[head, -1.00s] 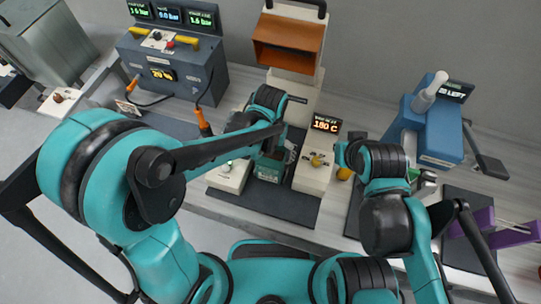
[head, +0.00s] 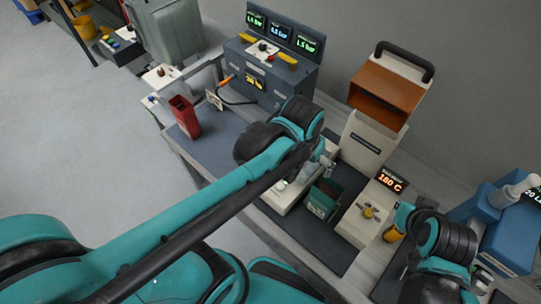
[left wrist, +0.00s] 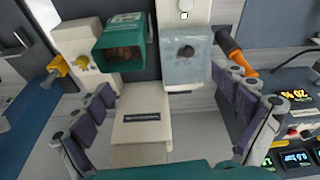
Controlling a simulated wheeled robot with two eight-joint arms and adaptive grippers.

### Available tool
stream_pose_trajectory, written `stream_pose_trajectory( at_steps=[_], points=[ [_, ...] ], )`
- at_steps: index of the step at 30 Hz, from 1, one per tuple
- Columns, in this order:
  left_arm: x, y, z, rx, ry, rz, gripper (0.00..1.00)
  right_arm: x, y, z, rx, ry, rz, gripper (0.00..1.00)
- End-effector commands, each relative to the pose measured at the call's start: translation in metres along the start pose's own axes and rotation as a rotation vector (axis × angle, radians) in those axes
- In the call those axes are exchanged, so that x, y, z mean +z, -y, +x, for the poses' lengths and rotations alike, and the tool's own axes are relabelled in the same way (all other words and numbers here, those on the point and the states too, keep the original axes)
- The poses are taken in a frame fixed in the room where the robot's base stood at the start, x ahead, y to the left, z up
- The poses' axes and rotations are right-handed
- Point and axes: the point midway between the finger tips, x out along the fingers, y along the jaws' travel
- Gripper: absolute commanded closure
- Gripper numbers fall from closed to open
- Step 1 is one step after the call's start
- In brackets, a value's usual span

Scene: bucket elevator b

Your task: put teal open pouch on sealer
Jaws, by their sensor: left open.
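The teal open pouch (head: 322,199) stands upright between the two cream blocks of the sealer (head: 362,221), which has a yellow knob and a "180 C" display. In the left wrist view the pouch (left wrist: 124,42) shows its open mouth, beside the block with the yellow knob. My left gripper (head: 324,158) is just behind the pouch in the head view, partly covered by its own arm. In the left wrist view its purple-padded fingers (left wrist: 168,88) are spread wide with nothing between them, and the pouch lies beyond them.
A red open container (head: 185,117) stands on the dark mat to the left. A blue-grey gauge box (head: 270,75) and an orange-and-cream machine (head: 377,105) stand behind. A blue machine (head: 505,235) is at the right.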

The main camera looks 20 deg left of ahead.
Motion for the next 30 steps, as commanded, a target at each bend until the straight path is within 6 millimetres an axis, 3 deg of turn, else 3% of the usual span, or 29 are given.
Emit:
stream_pose_trajectory(
  at_steps=[3,10,24,30],
  points=[
    [0.020,0.037,-0.019,-0.024,-0.133,-0.069,0.02,0.000,0.000,0.000,0.000,0.000,0.000,1.00],
    [0.044,0.077,-0.035,-0.079,-0.317,-0.145,0.02,0.000,0.000,0.000,0.000,0.000,0.000,1.00],
    [0.050,0.087,-0.037,-0.098,-0.367,-0.161,0.02,0.001,0.000,0.001,0.000,0.000,0.000,1.00],
    [0.057,0.087,-0.012,-0.098,-0.366,-0.160,0.02,0.016,0.000,0.022,0.000,0.000,0.000,1.00]
  ],
)
